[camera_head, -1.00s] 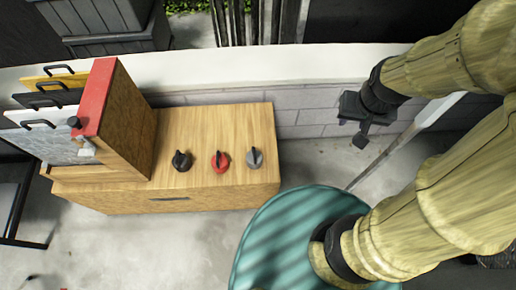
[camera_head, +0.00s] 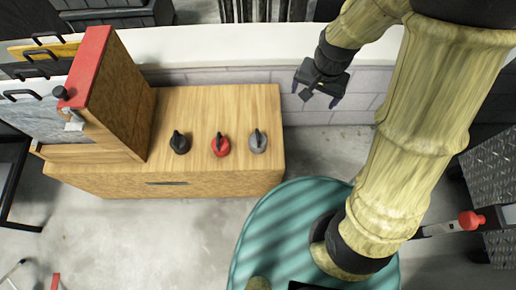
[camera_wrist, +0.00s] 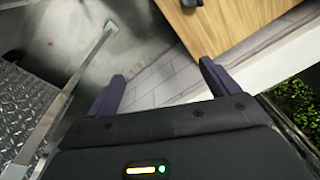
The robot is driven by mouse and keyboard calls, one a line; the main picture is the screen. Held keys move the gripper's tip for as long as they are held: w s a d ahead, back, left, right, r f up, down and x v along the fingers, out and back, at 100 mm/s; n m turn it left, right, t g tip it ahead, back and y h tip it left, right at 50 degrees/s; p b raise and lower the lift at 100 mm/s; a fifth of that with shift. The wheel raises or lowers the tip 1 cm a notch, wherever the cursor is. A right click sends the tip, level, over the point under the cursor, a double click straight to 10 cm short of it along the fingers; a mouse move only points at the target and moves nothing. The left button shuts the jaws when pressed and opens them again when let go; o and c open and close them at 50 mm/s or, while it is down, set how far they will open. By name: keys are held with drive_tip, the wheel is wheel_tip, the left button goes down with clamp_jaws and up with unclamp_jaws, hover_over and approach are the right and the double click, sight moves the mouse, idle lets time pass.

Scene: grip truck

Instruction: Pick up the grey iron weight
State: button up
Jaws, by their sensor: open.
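The grey iron weight (camera_head: 257,141) stands on the wooden cabinet top, at the right end of a row of three weights with handles. My gripper (camera_head: 318,98) is open and empty, up and to the right of the grey weight in the head view and apart from it. In the wrist view my gripper (camera_wrist: 160,95) shows two spread dark fingers with nothing between them. One dark weight (camera_wrist: 212,75) is partly seen there at the cabinet edge; I cannot tell its colour for sure.
A red weight (camera_head: 220,146) and a black weight (camera_head: 180,142) stand left of the grey one on the wooden cabinet (camera_head: 240,103). A tall wooden rack with a red top (camera_head: 91,62) stands on the cabinet's left. A pale wall (camera_head: 210,46) runs behind.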

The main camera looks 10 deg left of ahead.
drive_tip(key=w+a+f+m+b, duration=0.15)
drive_tip(key=a+f+b, duration=0.25)
drive_tip(key=a+f, duration=0.45)
drive_tip(key=m+g+b, duration=0.1)
drive_tip(key=b, duration=0.4)
approach(258, 141)
wheel_tip(258, 141, up, 2)
drive_tip(key=w+a, duration=0.2)
drive_tip(key=w, duration=0.1)
drive_tip(key=shift+s+r+h+p, duration=0.1)
drive_tip(key=shift+s+h+p, duration=0.05)
drive_tip(key=shift+h+p, duration=0.15)
drive_tip(key=shift+d, duration=0.1)
wheel_tip(258, 141, down, 12)
drive_tip(key=shift+f+b, duration=0.1)
drive_tip(key=shift+b, duration=1.15)
